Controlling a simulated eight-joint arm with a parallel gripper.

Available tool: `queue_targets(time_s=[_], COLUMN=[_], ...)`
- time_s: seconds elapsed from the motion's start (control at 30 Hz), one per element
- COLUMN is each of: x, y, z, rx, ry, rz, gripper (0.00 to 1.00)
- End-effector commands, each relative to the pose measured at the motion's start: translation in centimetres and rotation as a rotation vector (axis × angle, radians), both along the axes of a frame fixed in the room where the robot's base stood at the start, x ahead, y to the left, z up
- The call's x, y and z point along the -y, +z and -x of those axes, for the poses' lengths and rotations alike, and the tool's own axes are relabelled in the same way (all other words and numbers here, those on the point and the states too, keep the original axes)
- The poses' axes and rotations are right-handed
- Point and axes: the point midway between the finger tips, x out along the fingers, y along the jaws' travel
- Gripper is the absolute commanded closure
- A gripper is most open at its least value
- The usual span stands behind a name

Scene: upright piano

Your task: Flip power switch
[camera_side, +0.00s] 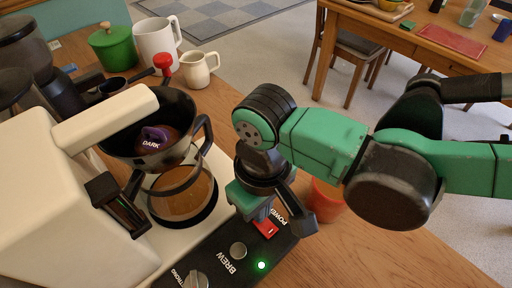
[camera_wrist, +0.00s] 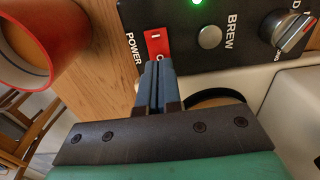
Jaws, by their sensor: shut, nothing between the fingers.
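The red power switch (camera_side: 267,230) is on the black control panel (camera_side: 226,252) of the coffee machine, beside the word POWER. In the wrist view the switch (camera_wrist: 156,40) shows an I mark at its far end and an O mark at its near end. My gripper (camera_wrist: 158,64) is shut and empty, its two blue fingers together at the O end. In the side view my gripper (camera_side: 264,214) is just over the switch and hides part of it. I cannot tell whether the fingertips touch it. A green light (camera_side: 261,265) glows on the panel.
The BREW button (camera_side: 238,250) and a knob (camera_side: 196,280) are nearby on the panel. The glass coffee pot (camera_side: 184,192) stands close to my gripper on the left. An orange cup (camera_side: 328,198) stands just right of the panel. The wooden counter is clear at the front right.

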Motion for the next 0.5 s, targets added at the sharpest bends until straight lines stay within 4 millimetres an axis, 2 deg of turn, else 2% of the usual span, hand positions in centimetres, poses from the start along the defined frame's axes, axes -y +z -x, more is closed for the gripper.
queue_targets(time_s=[0.5], x=[-0.01], y=[-0.8], z=[-0.01], rx=[0.0], ry=[0.0], rz=[0.0], gripper=[1.0])
